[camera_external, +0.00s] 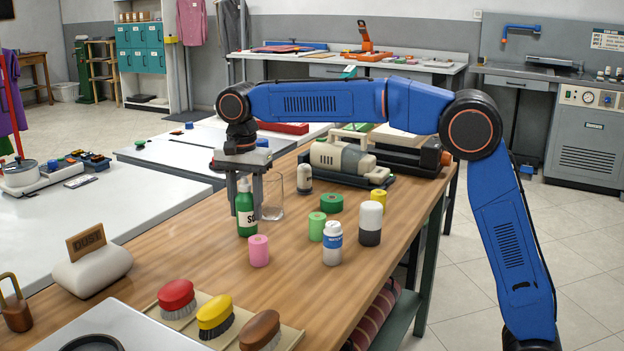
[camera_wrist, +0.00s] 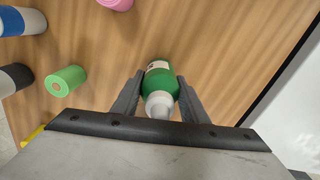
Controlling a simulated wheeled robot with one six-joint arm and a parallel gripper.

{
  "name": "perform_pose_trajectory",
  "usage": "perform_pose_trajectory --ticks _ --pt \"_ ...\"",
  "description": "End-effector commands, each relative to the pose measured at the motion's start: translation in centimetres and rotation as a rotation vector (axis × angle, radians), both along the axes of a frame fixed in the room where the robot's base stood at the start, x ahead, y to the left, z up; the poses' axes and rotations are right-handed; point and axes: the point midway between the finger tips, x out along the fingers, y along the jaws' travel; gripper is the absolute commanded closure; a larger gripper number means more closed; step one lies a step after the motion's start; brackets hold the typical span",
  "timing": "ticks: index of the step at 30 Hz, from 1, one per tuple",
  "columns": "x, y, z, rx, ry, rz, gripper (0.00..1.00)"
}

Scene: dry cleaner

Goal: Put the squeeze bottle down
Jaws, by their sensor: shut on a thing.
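The squeeze bottle (camera_external: 246,208) is green with a pale label and stands upright at the wooden table's left part in the external view. My gripper (camera_external: 247,205) points straight down over it, with a finger on each side. It is shut on the bottle. In the wrist view the bottle (camera_wrist: 161,84) shows from above, its white cap toward the camera, between the two grey fingertips (camera_wrist: 160,92). Its base appears at or very near the wooden tabletop (camera_external: 300,285); I cannot tell whether it touches.
A clear glass (camera_external: 272,197) stands just right of the bottle. A pink roll (camera_external: 259,250) is close in front. A green roll (camera_external: 317,227), a white-and-blue bottle (camera_external: 332,243) and a white-and-black container (camera_external: 370,223) stand farther right. Brushes (camera_external: 215,314) lie at the front.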

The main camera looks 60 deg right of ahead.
Motion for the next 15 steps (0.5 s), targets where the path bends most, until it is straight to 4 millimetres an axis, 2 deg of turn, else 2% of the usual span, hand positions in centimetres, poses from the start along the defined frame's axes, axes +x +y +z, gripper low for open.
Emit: perform_pose_trajectory --ticks 8,9,11,15 --pt "0.01 0.0 -0.16 0.0 -0.001 0.0 0.88" --pt "0.02 0.0 -0.24 0.0 -0.001 0.0 0.58" --pt "0.02 0.0 -0.21 0.0 -0.001 0.0 0.44" --pt "0.02 0.0 -0.21 0.0 -0.001 0.0 0.42"
